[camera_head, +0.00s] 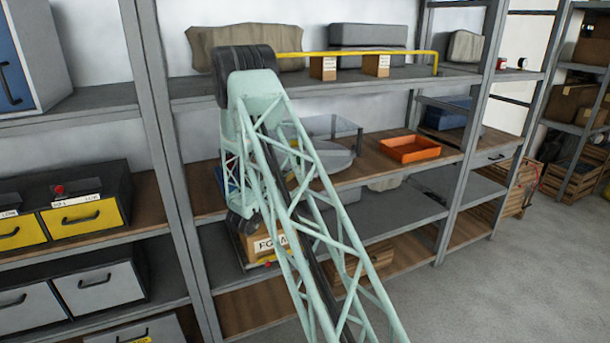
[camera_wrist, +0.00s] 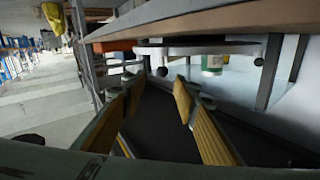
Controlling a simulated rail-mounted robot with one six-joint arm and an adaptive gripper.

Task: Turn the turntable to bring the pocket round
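The turntable appears to be the round grey disc (camera_head: 335,158) on the wooden middle shelf, partly hidden behind my arm. A clear guard stands behind it. No pocket can be made out. In the wrist view a pale, edge-on plate (camera_wrist: 190,49) lies along the wooden board and is probably the same turntable. A green and white jar (camera_wrist: 212,63) and a small dark knob (camera_wrist: 258,62) show by it. My gripper (camera_wrist: 166,82) has its two yellow-padded fingers apart, with nothing between them. The plate is beyond the fingertips, seemingly apart from them. The head view hides the fingers.
An orange tray (camera_head: 410,149) sits right of the disc. A yellow rail (camera_head: 360,53) and two small cartons are on the shelf above. A grey upright (camera_head: 470,130) stands to the right. A labelled box (camera_head: 262,246) is on the lower shelf, partly behind my arm.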

